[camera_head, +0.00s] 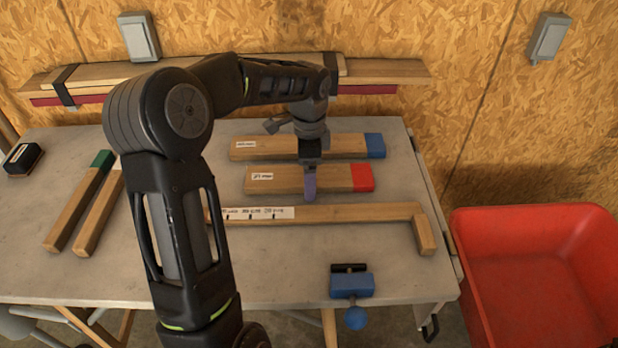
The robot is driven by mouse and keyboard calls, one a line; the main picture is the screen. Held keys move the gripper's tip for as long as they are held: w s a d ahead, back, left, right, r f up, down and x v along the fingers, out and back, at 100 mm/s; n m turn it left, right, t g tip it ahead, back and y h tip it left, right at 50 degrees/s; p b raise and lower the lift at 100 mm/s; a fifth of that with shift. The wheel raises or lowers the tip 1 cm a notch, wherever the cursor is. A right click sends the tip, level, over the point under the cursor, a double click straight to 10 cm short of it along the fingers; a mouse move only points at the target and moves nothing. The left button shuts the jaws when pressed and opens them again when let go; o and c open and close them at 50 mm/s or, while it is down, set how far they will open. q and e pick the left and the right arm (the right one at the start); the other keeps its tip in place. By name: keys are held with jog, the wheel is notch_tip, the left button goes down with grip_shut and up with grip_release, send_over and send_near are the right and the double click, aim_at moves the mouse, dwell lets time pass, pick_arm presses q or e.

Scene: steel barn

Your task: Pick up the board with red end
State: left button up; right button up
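The board with the red end (335,179) lies flat on the grey table, its red end at the right and a white label near its left end. My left gripper (310,183) points down at the middle of this board. One finger shows in front of the board and overlaps it in the picture. The other finger is hidden behind it, so I cannot tell whether the gripper is open or shut, or touching the board. My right gripper is out of view.
A blue-ended board (348,146) lies just behind, and an L-shaped wooden piece (350,213) just in front. A green-ended board (75,208) lies at the left. A blue clamp (352,285) sits at the front edge. A red bin (530,230) stands at right.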

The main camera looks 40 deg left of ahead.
pick_arm(q)
jog(key=c, duration=1.7)
jog(key=shift+r, duration=0.15)
jog(key=shift+c, duration=0.2)
notch_tip(320, 180, up, 10)
